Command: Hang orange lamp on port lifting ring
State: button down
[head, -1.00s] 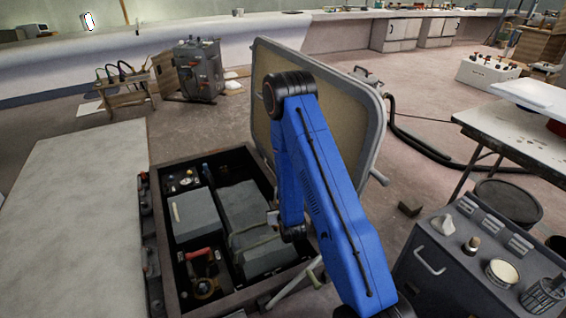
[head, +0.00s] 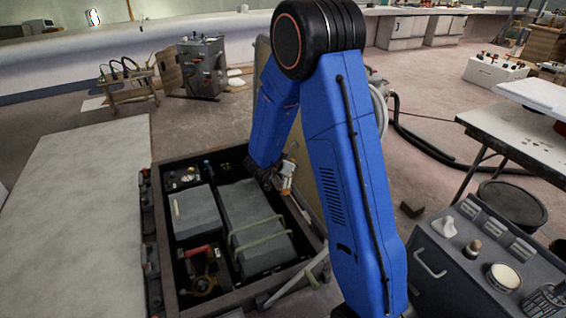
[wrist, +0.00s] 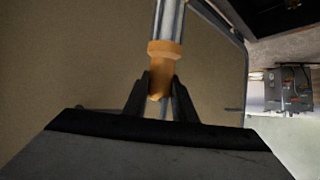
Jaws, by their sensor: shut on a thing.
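My gripper (wrist: 160,92) is shut on the orange lamp (wrist: 161,62), which has an orange collar and end and a pale silvery tube. The tube points toward the top of the wrist view, and its far end is cut off by the frame. In the head view my gripper (head: 272,182) is above the far right part of the open locker, with the lamp (head: 288,176) small beside it, near the raised lid. I cannot make out the port lifting ring in either view; my arm covers much of the lid.
The open locker (head: 240,298) holds grey boxes, one with straps (head: 255,235), and small fittings. Its tan-faced lid (wrist: 60,60) stands raised and fills much of the wrist view. A grey cabinet (head: 455,262) with jars stands at right. A pale flat panel (head: 75,210) lies at left.

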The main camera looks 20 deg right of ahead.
jog(key=s+a+r+m+g, duration=0.2)
jog(key=s+a+r, duration=0.1)
jog(key=a+r, duration=0.15)
jog(key=d+f, duration=0.7)
jog(key=d, duration=0.5)
jog(key=shift+w+d+h, duration=0.2)
jog(key=shift+d+h, duration=0.05)
jog(key=shift+h, duration=0.05)
dwell(1.6)
jog(key=c, duration=0.8)
grip_release()
jog(key=shift+o, duration=0.2)
dwell(0.5)
jog(key=v, duration=1.1)
dwell(1.7)
